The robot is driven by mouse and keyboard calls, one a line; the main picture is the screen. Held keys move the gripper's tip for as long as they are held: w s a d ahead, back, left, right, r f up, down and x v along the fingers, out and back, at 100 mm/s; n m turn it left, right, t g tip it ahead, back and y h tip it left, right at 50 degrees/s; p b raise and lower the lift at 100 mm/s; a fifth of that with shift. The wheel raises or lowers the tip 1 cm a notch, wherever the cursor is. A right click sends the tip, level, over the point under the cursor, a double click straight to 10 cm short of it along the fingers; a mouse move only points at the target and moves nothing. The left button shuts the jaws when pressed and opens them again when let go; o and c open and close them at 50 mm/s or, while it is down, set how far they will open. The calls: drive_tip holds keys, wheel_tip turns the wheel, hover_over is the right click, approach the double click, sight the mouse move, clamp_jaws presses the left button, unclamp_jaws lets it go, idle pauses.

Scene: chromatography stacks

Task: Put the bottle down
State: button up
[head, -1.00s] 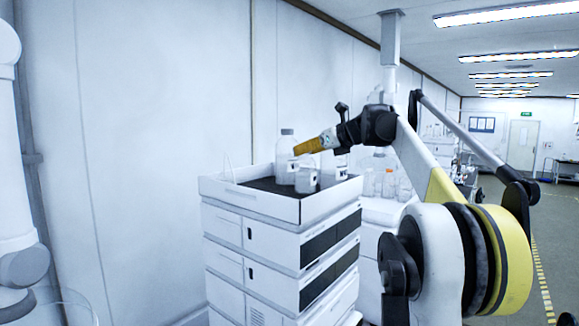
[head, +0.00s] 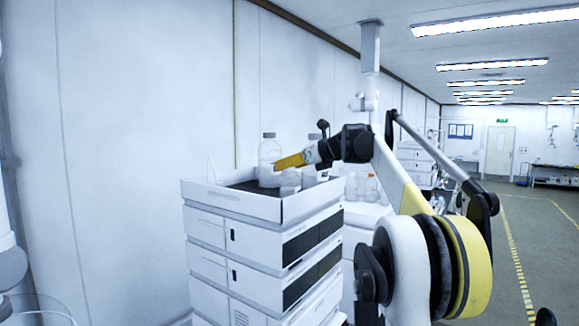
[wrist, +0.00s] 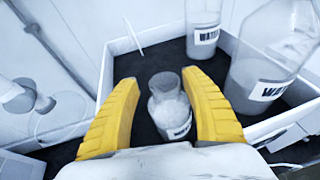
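A small clear bottle with a grey cap and white label stands upright on the dark tray floor, between my fingers in the wrist view (wrist: 170,112). It also shows in the head view (head: 290,180), below the fingers. My gripper (wrist: 166,100) has its yellow fingers spread, one on each side of the bottle, with a visible gap on both sides. In the head view my gripper (head: 280,163) points left over the tray, among the bottles. The bottle's base is partly hidden by the gripper body.
The white tray (head: 232,201) tops a stack of white instrument modules (head: 262,262). Two larger labelled bottles stand close by, one behind (wrist: 203,32) and one to the right (wrist: 268,62) in the wrist view. The wall is behind. Dark floor beside the bottle is free.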

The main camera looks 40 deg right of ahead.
drive_tip(key=shift+s+d, duration=0.1)
drive_tip(key=shift+d, duration=0.1)
drive_tip(key=b+v, duration=0.3)
drive_tip(key=v, duration=0.8)
drive_tip(key=s+a+f+n+g, duration=0.25)
drive_tip(key=a+f+n, duration=0.35)
drive_tip(key=a, duration=0.4)
drive_tip(key=s+a+f+n+g, duration=0.1)
drive_tip(key=s+a+f+n, duration=0.4)
drive_tip(key=a, duration=0.4)
drive_tip(key=s+a+f+n+g, duration=0.2)
drive_tip(key=a+f+n, duration=0.4)
drive_tip(key=a+f, duration=0.3)
drive_tip(key=s+a+f+n+h, duration=0.1)
drive_tip(key=s+a+f+n, duration=0.3)
drive_tip(key=s+f+n, duration=0.4)
drive_tip(key=s+a+f+n+g+h, duration=0.1)
drive_tip(key=s+a+f+n, duration=0.4)
drive_tip(key=s+f+n, duration=0.4)
wheel_tip(320, 180, down, 5)
drive_tip(key=shift+s+a+f, duration=0.1)
drive_tip(key=shift+s+a, duration=0.25)
drive_tip(key=shift+s, duration=0.4)
